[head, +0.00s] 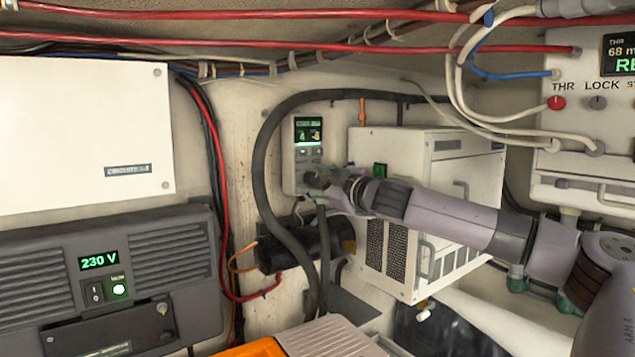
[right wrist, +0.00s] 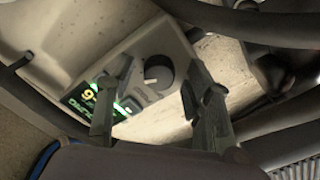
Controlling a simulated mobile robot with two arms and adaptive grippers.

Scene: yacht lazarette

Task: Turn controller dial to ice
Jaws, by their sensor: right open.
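The controller is a pale wall box (head: 302,160) with a small lit display (head: 309,131), left of centre in the head view. In the right wrist view the controller (right wrist: 150,48) appears tilted, with its green-lit display (right wrist: 88,104) partly behind a finger. Its round dark dial (right wrist: 160,70) has a light mark on its left part; I cannot read its setting. My right gripper (head: 317,180) is at the controller's lower part and covers the dial in the head view. In the wrist view its open fingers (right wrist: 157,84) stand either side of the dial, with visible gaps. My left gripper is out of view.
A thick black hose (head: 262,170) curves around the controller's left side. A white vented box (head: 440,160) stands right of it, behind my right arm. A dark cylinder (head: 290,252) lies below. A 230 V unit (head: 180,290) is at left.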

